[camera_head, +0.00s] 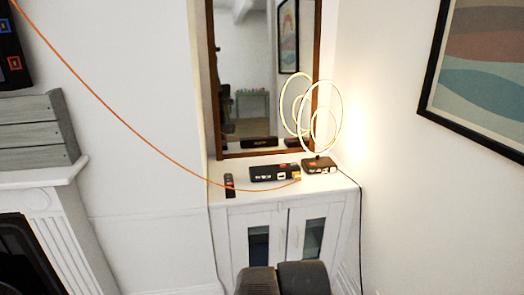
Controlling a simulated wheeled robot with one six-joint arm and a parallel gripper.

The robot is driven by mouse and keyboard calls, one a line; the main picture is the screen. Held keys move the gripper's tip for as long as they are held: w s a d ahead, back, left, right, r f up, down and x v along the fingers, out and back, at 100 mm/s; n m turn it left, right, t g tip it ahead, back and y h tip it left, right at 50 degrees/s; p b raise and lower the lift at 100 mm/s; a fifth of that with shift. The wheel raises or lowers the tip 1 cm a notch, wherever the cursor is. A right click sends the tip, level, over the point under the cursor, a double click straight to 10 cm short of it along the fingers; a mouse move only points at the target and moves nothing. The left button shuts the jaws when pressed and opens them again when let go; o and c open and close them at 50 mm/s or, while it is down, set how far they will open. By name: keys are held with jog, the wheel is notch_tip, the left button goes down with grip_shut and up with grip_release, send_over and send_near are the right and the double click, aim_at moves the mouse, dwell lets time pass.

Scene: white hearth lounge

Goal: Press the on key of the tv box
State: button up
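Two small black boxes stand on top of the white cabinet in the alcove. The left box (262,174) is wider and has small white marks on its front and a reddish mark near its top right. I cannot tell which is the tv box, and no on key can be made out at this size. Two dark rounded parts of my own arm show at the bottom edge, well in front of the boxes. My gripper's fingertips are not in view.
A black remote (229,185) lies left of the boxes. An orange cable (118,116) hangs across from the upper left to an orange end by the left box. A lit ring lamp (340,112) rises by the right box. A mirror (243,85) stands behind; the cabinet (270,212) has doors.

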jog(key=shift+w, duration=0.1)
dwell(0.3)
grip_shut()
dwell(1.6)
